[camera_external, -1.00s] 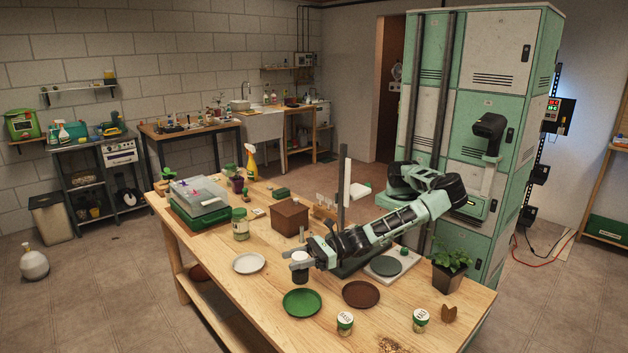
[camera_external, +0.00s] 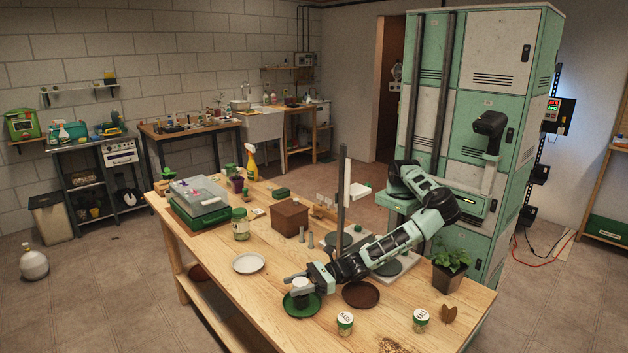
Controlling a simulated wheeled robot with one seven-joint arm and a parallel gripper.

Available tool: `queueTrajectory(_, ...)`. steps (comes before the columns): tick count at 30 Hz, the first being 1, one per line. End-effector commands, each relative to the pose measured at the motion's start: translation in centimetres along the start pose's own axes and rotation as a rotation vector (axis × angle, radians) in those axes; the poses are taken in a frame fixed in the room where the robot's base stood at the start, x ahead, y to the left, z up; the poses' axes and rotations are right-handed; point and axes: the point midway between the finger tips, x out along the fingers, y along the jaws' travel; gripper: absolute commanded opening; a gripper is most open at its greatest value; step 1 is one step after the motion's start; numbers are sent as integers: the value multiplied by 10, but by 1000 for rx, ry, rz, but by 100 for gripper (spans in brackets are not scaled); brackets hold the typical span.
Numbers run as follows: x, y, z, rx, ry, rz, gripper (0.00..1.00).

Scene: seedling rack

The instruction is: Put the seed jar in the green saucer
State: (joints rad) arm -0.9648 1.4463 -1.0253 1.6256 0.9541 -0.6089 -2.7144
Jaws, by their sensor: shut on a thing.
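My gripper (camera_external: 298,283) is shut on the seed jar (camera_external: 301,300), a small jar with a pale lid and a darker body. The fingers and wrist partly hide it. The green saucer (camera_external: 290,312) lies on the table directly below the jar, and its rim shows around the jar's base. The jar looks upright, low over the middle of the saucer. I cannot tell whether it touches the saucer.
A brown saucer (camera_external: 361,294) lies to the right and a white saucer (camera_external: 248,263) to the back left. Two lidded, labelled jars stand in front, one near (camera_external: 345,324) and one further right (camera_external: 420,321). A potted plant (camera_external: 447,272) stands at the right.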

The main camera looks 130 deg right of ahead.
Motion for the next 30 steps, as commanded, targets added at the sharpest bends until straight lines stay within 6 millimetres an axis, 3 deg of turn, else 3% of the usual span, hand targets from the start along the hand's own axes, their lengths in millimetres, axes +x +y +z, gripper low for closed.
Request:
queueTrajectory(4,0,0,-4,0,-1,1,15)
queueTrajectory(5,0,0,-3,0,0,0,50)
queueTrajectory(6,0,0,-3,0,0,0,61)
queueTrajectory(7,0,0,-3,0,0,0,64)
queueTrajectory(19,-1,0,3,0,1,1,64)
queueTrajectory(30,-78,2,-1,-1,1,3,64)
